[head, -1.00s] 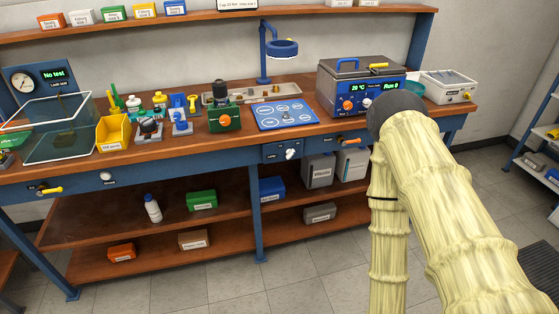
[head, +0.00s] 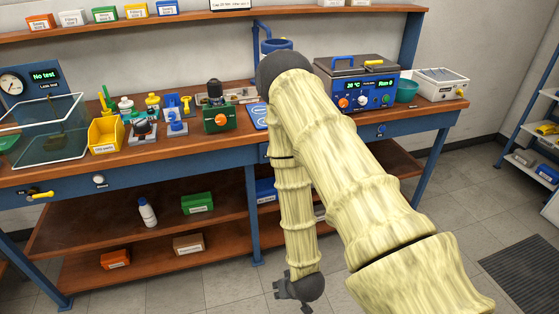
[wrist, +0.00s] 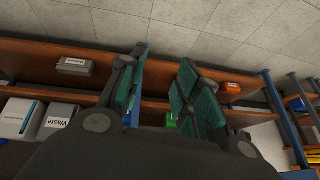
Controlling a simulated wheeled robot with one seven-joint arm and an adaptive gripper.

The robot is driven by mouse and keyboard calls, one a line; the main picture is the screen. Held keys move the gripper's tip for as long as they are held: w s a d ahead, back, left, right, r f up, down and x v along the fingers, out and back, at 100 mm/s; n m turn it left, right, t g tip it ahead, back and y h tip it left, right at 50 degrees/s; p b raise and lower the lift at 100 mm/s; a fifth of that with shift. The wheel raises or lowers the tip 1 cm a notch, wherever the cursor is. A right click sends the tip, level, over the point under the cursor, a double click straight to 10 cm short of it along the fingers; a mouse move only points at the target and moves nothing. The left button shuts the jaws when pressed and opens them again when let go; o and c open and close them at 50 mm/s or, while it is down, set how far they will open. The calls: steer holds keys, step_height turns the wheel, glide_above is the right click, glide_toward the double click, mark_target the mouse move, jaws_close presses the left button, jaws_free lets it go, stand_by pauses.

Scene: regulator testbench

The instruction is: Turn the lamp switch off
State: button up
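The ring lamp (head: 276,44) stands at the back of the bench on a blue post, partly hidden by my arm. I cannot make out which control is the lamp switch. The bench-front panel with a white lever, below the blue mat, is now hidden behind my arm. My gripper (head: 282,291) hangs low in front of the bench in the head view, mostly cut off by its dark wrist joint. In the wrist view, my gripper (wrist: 157,92) has its two teal-padded fingers apart with nothing between them.
A yellow-handled valve (head: 40,194) and a white knob (head: 100,181) are on the bench front at left. A blue bath (head: 355,85) stands at right. A white bottle (head: 147,213) and boxes sit on the lower shelves.

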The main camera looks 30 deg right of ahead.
steer(key=w+d+r+m+t+h+b, duration=0.1)
steer(key=w+d+r+m+t, duration=0.15)
steer(key=w+d+r, duration=0.45)
steer(key=w+d+r+m+t+h+b, duration=0.15)
steer(key=w+d+t, duration=0.25)
steer(key=w, duration=0.7)
steer(key=w+d+r+m+t+h+b, duration=0.25)
steer(key=w+d+r+t, duration=0.35)
steer(key=d+r, duration=0.55)
steer(key=w+r, duration=0.1)
steer(key=w, duration=1)
steer(key=shift+d+r+m+g+y+p, duration=0.15)
steer(key=shift+d+m+g+y+p, duration=0.2)
steer(key=shift+d+m, duration=0.1)
jaws_close()
